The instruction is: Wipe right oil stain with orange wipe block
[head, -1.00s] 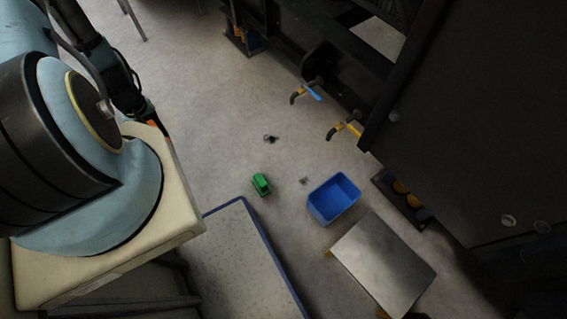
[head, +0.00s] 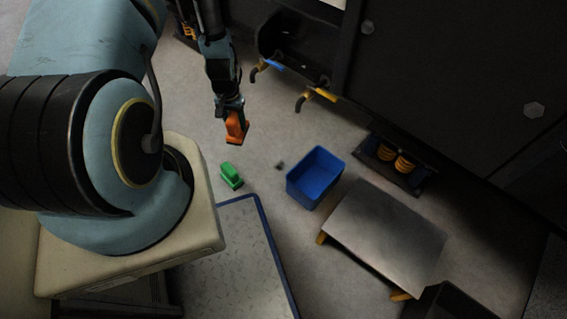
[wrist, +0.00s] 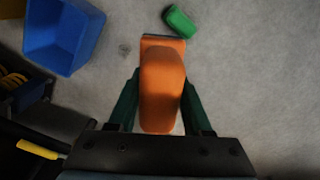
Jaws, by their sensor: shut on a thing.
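My gripper (head: 234,112) is shut on the orange wipe block (head: 237,129) and holds it out over the floor. In the wrist view, the two fingers of my gripper (wrist: 161,84) flank the block (wrist: 163,90), its flat base pointing away from me. A small dark stain (head: 280,165) lies on the grey floor, left of the blue bin. It also shows as a faint grey patch (wrist: 125,49) to the left of the block in the wrist view. No second stain is visible now; the arm and block may cover it.
The blue bin (head: 294,188) stands right of the stain. A green block (head: 231,176) lies left of it. A metal-topped low platform (head: 385,230) and a blue-edged panel (head: 235,250) are nearer. Dark genset housing with yellow-handled valves (head: 312,97) borders the right.

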